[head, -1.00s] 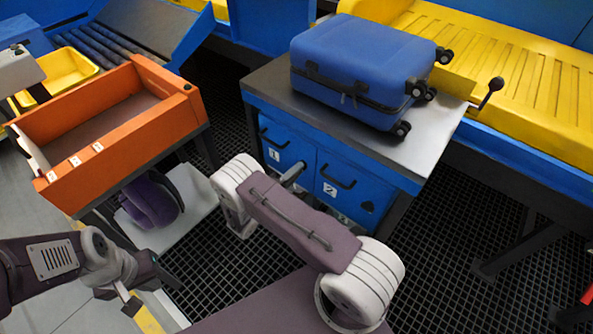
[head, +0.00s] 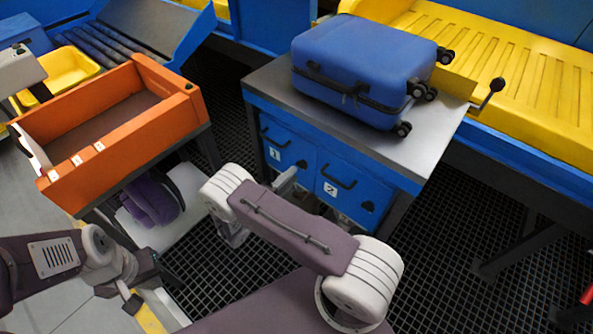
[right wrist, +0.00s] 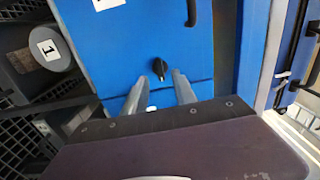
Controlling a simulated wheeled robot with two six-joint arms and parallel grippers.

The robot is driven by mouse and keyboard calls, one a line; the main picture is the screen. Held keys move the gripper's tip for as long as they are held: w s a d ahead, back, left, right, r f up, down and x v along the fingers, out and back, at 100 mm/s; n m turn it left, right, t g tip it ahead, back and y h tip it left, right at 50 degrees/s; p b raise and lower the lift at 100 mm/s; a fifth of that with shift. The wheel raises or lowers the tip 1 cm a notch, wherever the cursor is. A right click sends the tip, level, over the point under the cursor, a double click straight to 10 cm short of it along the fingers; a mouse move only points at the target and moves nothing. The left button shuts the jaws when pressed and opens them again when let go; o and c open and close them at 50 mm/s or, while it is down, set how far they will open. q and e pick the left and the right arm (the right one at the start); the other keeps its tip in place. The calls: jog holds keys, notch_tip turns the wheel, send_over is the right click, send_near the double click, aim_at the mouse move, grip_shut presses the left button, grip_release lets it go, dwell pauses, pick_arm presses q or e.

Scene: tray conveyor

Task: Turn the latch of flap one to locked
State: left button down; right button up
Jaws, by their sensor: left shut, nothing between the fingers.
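Flap one (head: 270,140) is a blue door with label 1 and a black handle, on the left of the cabinet front. Its black latch knob (head: 301,163) shows on its right side. In the right wrist view the latch (right wrist: 160,68) lies just beyond the gap between my fingertips. My right gripper (right wrist: 160,80) is open, with one finger on each side of the latch's line and nothing held. In the head view the right gripper (head: 289,176) is partly hidden by my arm. My left gripper (head: 133,303) is shut and empty at lower left, far from the cabinet.
Flap two (head: 340,195) is beside flap one. A blue suitcase (head: 360,65) lies on the cabinet top (head: 440,130). A lever (head: 490,92) stands by the yellow conveyor (head: 520,70). An orange bin (head: 165,120) stands at left.

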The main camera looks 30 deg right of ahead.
jog(key=v, duration=0.5)
jog(key=shift+s+a, duration=0.1)
jog(key=shift+a, duration=0.1)
